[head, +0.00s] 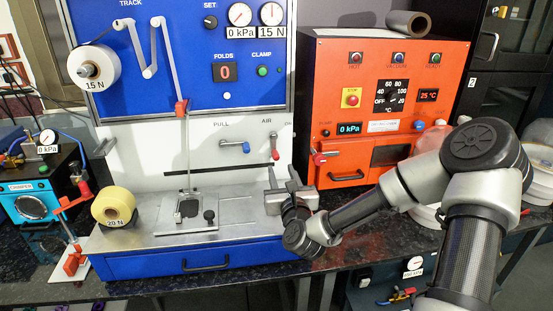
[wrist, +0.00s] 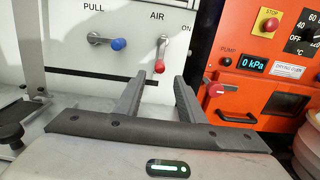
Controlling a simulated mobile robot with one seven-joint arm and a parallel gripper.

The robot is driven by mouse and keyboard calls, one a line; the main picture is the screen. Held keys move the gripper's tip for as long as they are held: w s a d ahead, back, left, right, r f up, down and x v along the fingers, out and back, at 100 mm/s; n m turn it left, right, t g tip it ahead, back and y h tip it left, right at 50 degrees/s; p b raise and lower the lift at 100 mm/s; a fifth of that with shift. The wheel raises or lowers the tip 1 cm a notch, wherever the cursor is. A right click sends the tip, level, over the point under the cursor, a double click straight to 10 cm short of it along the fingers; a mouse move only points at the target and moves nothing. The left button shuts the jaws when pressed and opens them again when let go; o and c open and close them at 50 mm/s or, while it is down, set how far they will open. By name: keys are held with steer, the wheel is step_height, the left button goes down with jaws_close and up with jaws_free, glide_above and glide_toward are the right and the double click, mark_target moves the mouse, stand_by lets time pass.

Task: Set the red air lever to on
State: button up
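The red air lever (head: 274,149) is on the white panel under the label AIR. It hangs down from its pivot, with the red knob at the bottom; it also shows in the wrist view (wrist: 160,64). The word ON is printed up and to the right of it. My gripper (head: 283,176) is below the lever, in front of the panel. In the wrist view my gripper (wrist: 160,86) is open and empty, with its two fingers apart and the red knob seen between and just beyond their tips. I cannot tell whether anything touches.
A blue-knobbed PULL lever (wrist: 117,44) points sideways, left of the air lever. The orange oven (head: 390,105) stands close on the right, with a red-knobbed pump lever (wrist: 217,89). A metal deck (head: 235,215) with a small fixture lies below the panel.

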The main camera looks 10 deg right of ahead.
mark_target(277, 158)
steer(key=w, duration=0.8)
steer(key=shift+w, duration=0.3)
jaws_close()
